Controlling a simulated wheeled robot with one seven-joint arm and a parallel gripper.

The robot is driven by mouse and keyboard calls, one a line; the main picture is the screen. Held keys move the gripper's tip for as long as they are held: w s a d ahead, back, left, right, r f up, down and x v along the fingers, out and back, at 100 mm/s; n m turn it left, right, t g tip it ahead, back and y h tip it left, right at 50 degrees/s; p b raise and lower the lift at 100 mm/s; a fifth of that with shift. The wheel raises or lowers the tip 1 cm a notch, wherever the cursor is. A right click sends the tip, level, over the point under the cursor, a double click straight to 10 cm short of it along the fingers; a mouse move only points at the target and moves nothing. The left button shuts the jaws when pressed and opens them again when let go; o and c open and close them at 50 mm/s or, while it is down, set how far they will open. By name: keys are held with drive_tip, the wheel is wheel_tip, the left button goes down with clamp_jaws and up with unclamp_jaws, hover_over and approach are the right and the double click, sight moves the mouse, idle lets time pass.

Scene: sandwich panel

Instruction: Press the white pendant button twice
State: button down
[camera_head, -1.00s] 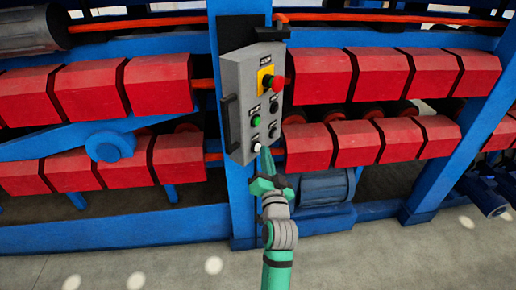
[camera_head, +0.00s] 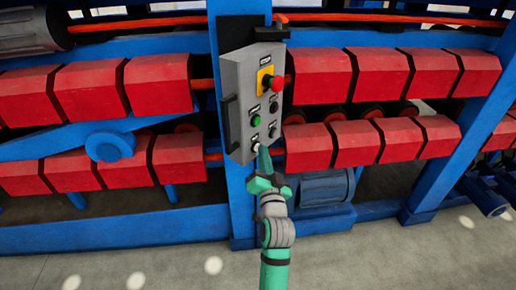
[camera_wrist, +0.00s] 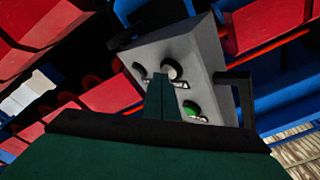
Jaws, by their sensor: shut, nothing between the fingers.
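The grey pendant box (camera_head: 237,92) hangs on a blue upright with its face turned to the right. The white pendant button (camera_head: 254,147) is low on its face, below the green button (camera_head: 256,121). My gripper (camera_head: 263,151) is shut and empty, with its fingertips at the white button's right side. In the wrist view, the tips of my gripper (camera_wrist: 161,78) overlap the edge of the white button (camera_wrist: 172,69), and the green button (camera_wrist: 192,108) shows beyond. I cannot tell whether the tips touch the white button.
A red emergency knob (camera_head: 276,83) on a yellow plate sits high on the box, with black knobs (camera_head: 272,130) on the right side. A black handle (camera_head: 228,123) juts from the box's left side. Red rollers (camera_head: 335,145) and blue frame beams lie behind.

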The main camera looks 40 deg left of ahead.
drive_tip(key=shift+a, duration=0.15)
idle(0.4)
drive_tip(key=shift+d, duration=0.85)
drive_tip(key=shift+d, duration=0.1)
drive_tip(key=shift+w+d, duration=0.1)
drive_tip(key=shift+d, duration=2.35)
drive_tip(key=shift+a, duration=0.1)
